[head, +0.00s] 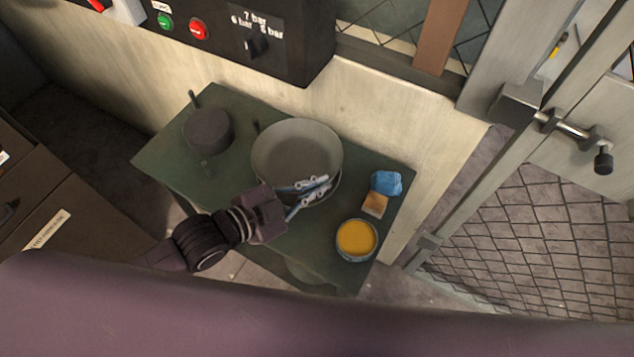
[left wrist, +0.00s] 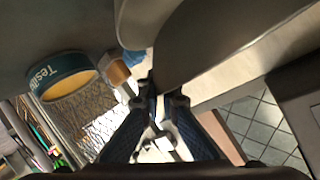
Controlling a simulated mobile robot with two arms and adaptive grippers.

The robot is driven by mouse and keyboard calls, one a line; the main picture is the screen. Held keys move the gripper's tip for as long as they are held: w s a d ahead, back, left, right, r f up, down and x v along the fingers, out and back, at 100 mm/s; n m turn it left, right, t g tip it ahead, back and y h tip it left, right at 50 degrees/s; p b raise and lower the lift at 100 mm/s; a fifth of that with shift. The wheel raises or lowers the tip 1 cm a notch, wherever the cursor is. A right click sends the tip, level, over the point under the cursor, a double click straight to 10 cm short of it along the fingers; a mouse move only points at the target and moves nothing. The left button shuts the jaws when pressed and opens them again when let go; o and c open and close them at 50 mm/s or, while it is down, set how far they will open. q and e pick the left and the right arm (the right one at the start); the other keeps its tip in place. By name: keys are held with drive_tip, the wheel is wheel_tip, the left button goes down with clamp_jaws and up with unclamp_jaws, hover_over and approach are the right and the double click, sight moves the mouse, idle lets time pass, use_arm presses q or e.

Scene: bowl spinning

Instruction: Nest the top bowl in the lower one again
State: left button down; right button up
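The top bowl (head: 297,148), wide and grey, sits near the middle of the green table and looks tilted. Part of the lower bowl (head: 328,199) shows as a dark curved edge under its front right side; the rest is hidden. My left gripper (head: 322,185) is at the top bowl's front rim, its blue-grey fingers close together and seemingly pinching that rim. In the left wrist view, the fingertips (left wrist: 164,95) meet at the lower end of a large grey bowl wall (left wrist: 215,45). The right gripper is not in view.
On the green table (head: 235,185), a dark pot (head: 208,130) stands at left. An open tin of yellow contents (head: 357,239), a blue cloth-like thing (head: 386,183) and a tan sponge-like block (head: 375,204) are at right. A control panel (head: 230,35) overhangs behind.

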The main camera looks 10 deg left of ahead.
use_arm(q)
drive_tip(key=shift+f, duration=0.3)
drive_tip(key=shift+f, duration=0.15)
drive_tip(key=shift+f, duration=0.75)
drive_tip(key=shift+b, duration=0.3)
drive_tip(key=c, duration=2.6)
unclamp_jaws()
drive_tip(key=shift+c, duration=0.2)
drive_tip(key=o, duration=0.6)
drive_tip(key=shift+f, duration=0.1)
drive_tip(key=shift+c, duration=0.2)
